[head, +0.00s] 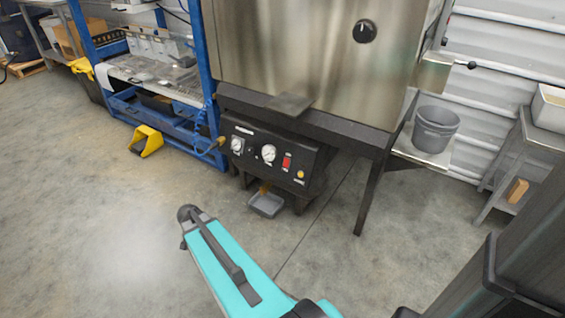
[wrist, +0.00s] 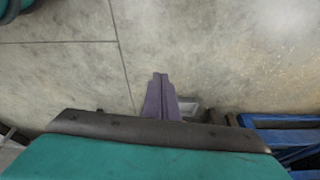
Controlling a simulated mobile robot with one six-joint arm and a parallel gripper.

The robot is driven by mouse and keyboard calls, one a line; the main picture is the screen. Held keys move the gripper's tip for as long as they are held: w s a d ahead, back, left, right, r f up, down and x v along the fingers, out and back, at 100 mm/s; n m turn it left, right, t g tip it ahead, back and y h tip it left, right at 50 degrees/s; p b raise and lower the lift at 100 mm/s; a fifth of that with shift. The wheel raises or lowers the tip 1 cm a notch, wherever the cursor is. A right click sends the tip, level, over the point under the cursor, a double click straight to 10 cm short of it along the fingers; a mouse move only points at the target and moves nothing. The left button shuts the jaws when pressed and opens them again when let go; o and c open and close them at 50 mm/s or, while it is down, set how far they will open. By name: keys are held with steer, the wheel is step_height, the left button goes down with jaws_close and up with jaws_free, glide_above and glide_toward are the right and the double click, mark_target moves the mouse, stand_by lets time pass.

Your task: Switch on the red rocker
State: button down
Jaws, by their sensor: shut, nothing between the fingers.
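The red rocker (head: 286,162) is a small red switch on the black control panel (head: 252,160) under the steel hopper (head: 300,55). It sits right of two white dials, with an orange button (head: 300,174) below and to its right. Its on or off position is too small to tell. My gripper (wrist: 160,78) shows in the wrist view as two dark purple fingers shut together, with bare floor beyond the tips. In the head view my teal arm reaches over the floor, in front of and below the panel; the gripper cannot be made out there.
A grey tray (head: 266,204) lies on the floor under the panel. A blue-framed rack (head: 206,90) and yellow pedal (head: 146,140) stand left. A grey bucket (head: 435,128) is on a side shelf at right. A stand leg (head: 370,197) is right of the panel. Floor in front is clear.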

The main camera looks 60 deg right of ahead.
steer(key=s+d+r+m+h+b, duration=0.1)
steer(key=d+r+m+h, duration=0.1)
steer(key=d+r+m, duration=0.6)
steer(key=s+d+r+m+h+b, duration=0.2)
steer(key=d+r+m, duration=0.6)
steer(key=d+r, duration=0.5)
steer(key=d+h, duration=0.1)
steer(key=d, duration=0.7)
steer(key=shift+m, duration=0.3)
steer(key=shift+f, duration=0.15)
steer(key=b, duration=0.3)
glide_toward(286, 161)
step_height(286, 161, down, 4)
steer(key=d, duration=0.2)
steer(key=shift+s+d+f, duration=0.1)
steer(key=shift+d+f, duration=0.05)
steer(key=shift+d, duration=0.9)
